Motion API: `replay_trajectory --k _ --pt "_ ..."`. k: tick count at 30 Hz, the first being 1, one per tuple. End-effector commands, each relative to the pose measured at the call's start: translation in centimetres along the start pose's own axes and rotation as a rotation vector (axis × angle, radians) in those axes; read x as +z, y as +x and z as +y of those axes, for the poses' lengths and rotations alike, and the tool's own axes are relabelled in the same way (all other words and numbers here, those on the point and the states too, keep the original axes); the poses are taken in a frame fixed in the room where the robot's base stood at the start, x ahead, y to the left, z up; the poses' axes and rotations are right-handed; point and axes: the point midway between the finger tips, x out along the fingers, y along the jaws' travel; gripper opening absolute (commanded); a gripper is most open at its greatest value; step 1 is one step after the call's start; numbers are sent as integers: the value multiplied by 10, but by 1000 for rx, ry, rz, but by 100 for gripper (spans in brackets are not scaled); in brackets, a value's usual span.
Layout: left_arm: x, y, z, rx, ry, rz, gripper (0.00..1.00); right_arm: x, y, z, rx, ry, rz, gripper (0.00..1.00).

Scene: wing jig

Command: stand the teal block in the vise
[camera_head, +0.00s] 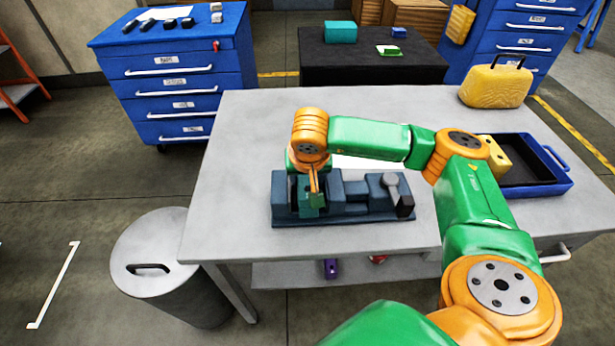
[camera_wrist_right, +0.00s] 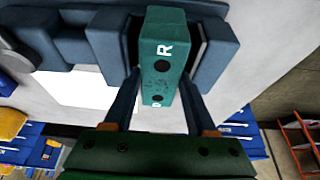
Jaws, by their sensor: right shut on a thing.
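The teal block (camera_wrist_right: 163,60), marked with a white R and dark holes, is between the fingers of my right gripper (camera_wrist_right: 157,100). The gripper is shut on it. In the head view the right gripper (camera_head: 314,190) points down at the left part of the blue-grey vise (camera_head: 345,215) on the table. The block (camera_head: 311,206) shows only in part there. In the right wrist view the block is lined up with the gap between the vise jaws (camera_wrist_right: 217,52). I cannot tell how deep it sits or whether it touches the vise floor. My left gripper is not in view.
The grey table (camera_head: 240,130) is clear left of the vise. A blue tray (camera_head: 560,187) with a yellow thing (camera_head: 494,153) and a yellow case (camera_head: 495,85) are at right. A round grey bin (camera_head: 150,245) stands off the left edge. A teal box (camera_head: 340,32) sits on the black bench behind.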

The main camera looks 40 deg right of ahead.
Motion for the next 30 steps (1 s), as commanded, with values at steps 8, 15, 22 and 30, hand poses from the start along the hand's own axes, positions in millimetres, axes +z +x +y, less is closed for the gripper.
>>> replay_trajectory --k 8,15,22,30 --pt "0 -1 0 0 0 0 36 -1 -1 0 -1 0 1 92" --pt "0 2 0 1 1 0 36 -1 -10 -1 -4 0 2 92" --pt "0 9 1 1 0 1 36 -1 -58 -1 -5 -1 4 92" --pt "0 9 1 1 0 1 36 -1 -71 0 -1 0 0 92"
